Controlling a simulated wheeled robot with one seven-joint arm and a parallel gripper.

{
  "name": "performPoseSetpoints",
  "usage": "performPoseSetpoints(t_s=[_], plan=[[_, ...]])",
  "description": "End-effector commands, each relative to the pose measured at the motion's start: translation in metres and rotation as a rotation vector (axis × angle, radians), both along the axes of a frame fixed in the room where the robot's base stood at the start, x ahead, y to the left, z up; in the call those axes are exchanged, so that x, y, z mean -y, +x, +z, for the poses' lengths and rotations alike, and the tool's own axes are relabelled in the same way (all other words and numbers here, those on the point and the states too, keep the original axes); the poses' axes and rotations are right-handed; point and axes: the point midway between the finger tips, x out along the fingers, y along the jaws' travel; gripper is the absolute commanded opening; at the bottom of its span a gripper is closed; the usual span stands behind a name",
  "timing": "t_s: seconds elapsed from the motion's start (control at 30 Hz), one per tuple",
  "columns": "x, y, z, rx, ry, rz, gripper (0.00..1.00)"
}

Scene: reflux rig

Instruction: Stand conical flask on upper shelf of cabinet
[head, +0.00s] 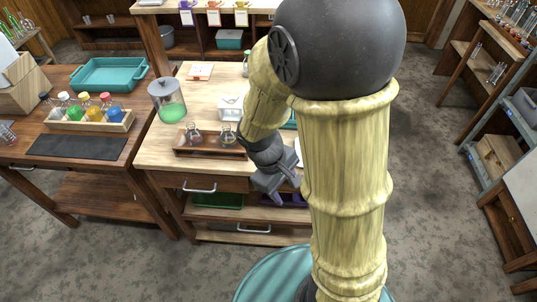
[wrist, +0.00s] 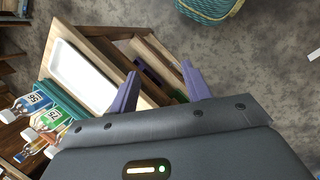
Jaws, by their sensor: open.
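Two small clear conical flasks, a left one (head: 195,136) and a right one (head: 228,137), stand upright in a shallow wooden tray (head: 210,150) at the front of the light-topped bench. I cannot tell which one the task means. My gripper (head: 284,187) is low at the bench's front edge, right of the tray and apart from the flasks. In the wrist view my gripper (wrist: 160,75) has its two purple fingers spread with nothing between them. A shelf unit (head: 205,40) stands at the back; I cannot tell whether it is the cabinet.
A jar of green liquid (head: 167,103) stands left of the flasks. A side table holds a teal tray (head: 110,74) and a rack of coloured bottles (head: 88,119). The wrist view shows a white tray (wrist: 82,77) and a teal basket (wrist: 208,8). Open floor lies right of my arm.

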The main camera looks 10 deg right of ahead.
Motion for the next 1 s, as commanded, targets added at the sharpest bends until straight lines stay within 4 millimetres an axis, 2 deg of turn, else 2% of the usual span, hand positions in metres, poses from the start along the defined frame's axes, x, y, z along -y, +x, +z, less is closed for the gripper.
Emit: performPoseSetpoints(t_s=[0.03, 0.1, 0.23, 0.37, 0.47, 0.6, 0.7, 0.8, 1.0], plan=[[-0.003, 0.002, -0.019, -0.057, -0.069, 0.108, 0.48], [-0.002, 0.006, -0.031, -0.127, -0.175, 0.244, 0.48], [-0.005, 0.022, -0.046, -0.238, -0.392, 0.489, 0.48], [-0.018, 0.047, -0.055, -0.318, -0.639, 0.719, 0.48], [-0.038, 0.069, -0.057, -0.355, -0.851, 0.882, 0.48], [-0.08, 0.095, -0.055, -0.367, -1.145, 1.068, 0.48], [-0.108, 0.106, -0.05, -0.354, -1.298, 1.145, 0.48], [-0.122, 0.11, -0.046, -0.346, -1.377, 1.178, 0.48], [-0.125, 0.111, -0.044, -0.344, -1.393, 1.185, 0.48]])
